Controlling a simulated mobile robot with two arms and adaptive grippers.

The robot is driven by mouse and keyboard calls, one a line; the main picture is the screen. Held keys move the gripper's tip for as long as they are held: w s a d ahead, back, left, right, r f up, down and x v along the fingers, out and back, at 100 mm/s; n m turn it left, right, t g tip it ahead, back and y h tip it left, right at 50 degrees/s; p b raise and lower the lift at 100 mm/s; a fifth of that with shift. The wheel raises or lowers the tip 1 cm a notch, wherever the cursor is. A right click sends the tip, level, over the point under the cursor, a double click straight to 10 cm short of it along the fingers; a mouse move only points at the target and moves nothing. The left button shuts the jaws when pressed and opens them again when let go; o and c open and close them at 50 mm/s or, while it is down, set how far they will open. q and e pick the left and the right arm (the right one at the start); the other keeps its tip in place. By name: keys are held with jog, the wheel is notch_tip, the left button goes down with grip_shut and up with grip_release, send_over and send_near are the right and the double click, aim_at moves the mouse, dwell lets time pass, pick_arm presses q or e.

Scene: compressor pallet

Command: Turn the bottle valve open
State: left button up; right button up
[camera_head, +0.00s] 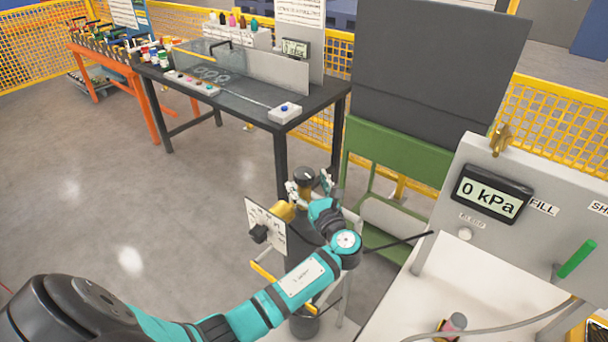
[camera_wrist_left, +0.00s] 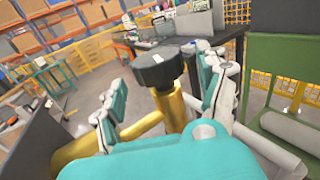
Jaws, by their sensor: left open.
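The bottle valve has a round black knob (camera_head: 305,175) on a brass body, standing upright on a dark gas bottle that my arm mostly hides. In the left wrist view the black knob (camera_wrist_left: 158,68) sits on its brass stem (camera_wrist_left: 172,108), between my fingers. My left gripper (camera_head: 309,186) is open, with one finger on either side of the valve. The left wrist view also shows the open left gripper (camera_wrist_left: 163,76). I cannot tell whether a finger touches the knob. My right gripper is not in view.
A grey panel with a 0 kPa display (camera_head: 492,196) stands over a white bench (camera_head: 400,310) at right. A small white plate (camera_head: 264,225) with a black knob is left of the bottle. A green stand (camera_head: 390,150) and black table (camera_head: 330,95) are behind. Open floor lies left.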

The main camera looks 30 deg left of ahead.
aim_at(304, 178)
pick_arm(q)
jog(key=shift+x, duration=1.5)
jog(key=shift+c, duration=0.3)
jog(key=c, duration=1.1)
